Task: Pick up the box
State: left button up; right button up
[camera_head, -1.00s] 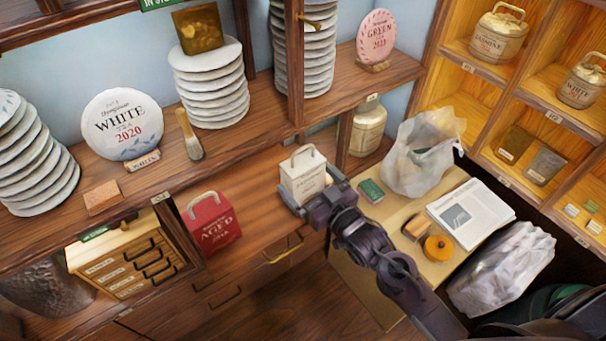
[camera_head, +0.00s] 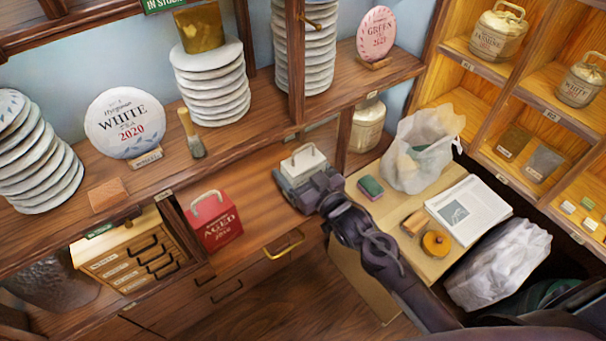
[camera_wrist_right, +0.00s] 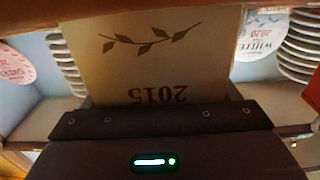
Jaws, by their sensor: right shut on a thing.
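A white box with a handle (camera_head: 303,160) is at the middle of the wooden counter in the head view. My right gripper (camera_head: 303,188) is shut on it, its jaws in front of and around the box's lower part. In the right wrist view the box's pale face (camera_wrist_right: 150,60) fills the middle, with a leaf sprig and an upside-down "2015", against the gripper. A red box marked "AGED" (camera_head: 214,220) with a pale handle stands on the counter to the left. Whether the white box touches the counter is hidden. My left gripper is not in view.
A small wooden drawer chest (camera_head: 130,262) stands left of the red box. A shelf above holds stacked wrapped cakes (camera_head: 212,85) and a brush (camera_head: 190,135). To the right, a side table (camera_head: 408,240) holds a plastic bag (camera_head: 423,150) and a newspaper (camera_head: 468,215). Bare counter lies between the boxes.

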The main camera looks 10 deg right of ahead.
notch_tip(320, 180, up, 20)
jog(key=b, duration=0.2)
jog(key=shift+b, duration=0.4)
dwell(0.4)
